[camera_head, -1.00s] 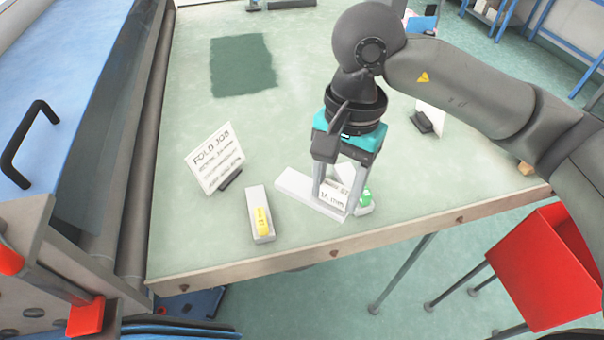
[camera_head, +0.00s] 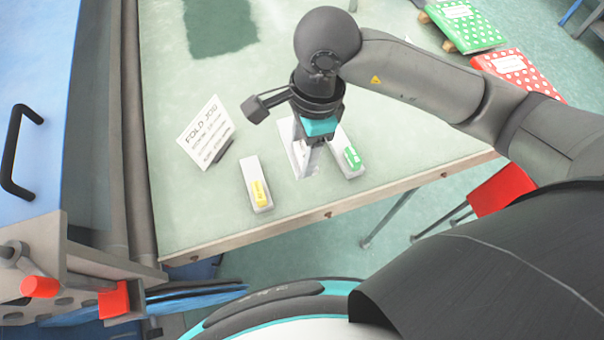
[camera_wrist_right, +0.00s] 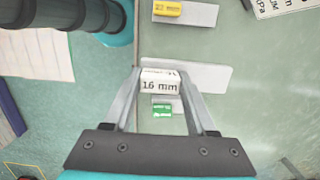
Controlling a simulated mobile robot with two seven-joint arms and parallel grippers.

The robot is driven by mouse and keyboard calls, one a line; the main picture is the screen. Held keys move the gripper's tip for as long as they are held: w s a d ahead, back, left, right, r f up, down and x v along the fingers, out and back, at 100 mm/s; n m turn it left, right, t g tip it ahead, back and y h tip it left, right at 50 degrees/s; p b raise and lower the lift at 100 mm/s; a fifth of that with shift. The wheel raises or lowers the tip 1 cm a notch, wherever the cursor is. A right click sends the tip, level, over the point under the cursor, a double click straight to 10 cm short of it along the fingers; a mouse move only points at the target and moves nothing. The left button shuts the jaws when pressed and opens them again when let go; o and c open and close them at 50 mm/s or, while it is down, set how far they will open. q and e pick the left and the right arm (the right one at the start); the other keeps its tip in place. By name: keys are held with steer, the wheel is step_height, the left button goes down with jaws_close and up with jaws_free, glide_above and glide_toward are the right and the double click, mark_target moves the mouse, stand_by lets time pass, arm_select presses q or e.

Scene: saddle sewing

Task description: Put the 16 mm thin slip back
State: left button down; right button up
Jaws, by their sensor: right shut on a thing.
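The 16 mm slip is a small white block whose printed "16 mm" label (camera_wrist_right: 160,84) faces the right wrist camera. My right gripper (camera_wrist_right: 162,88) is shut on it, one finger on each side. In the head view the right gripper (camera_head: 306,168) points down over a pale, empty-looking holder (camera_head: 287,132), mostly hidden behind the gripper. In the wrist view this holder (camera_wrist_right: 205,78) lies beyond the slip; whether they touch I cannot tell. My left gripper is not in view.
A green block (camera_head: 352,158) sits in a holder to the right, close to my gripper. A yellow block (camera_head: 259,193) lies in a holder to the left. The table's front edge (camera_head: 328,214) is near.

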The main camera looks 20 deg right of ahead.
step_height(320, 180, down, 11)
steer(key=shift+f, duration=0.15)
stand_by(0.4)
steer(key=shift+f, duration=0.15)
steer(key=o, duration=1.3)
steer(key=r, duration=0.4)
steer(key=d+r, duration=0.1)
steer(key=r, duration=0.7)
steer(key=shift+d+r, duration=0.15)
steer(key=shift+d, duration=0.1)
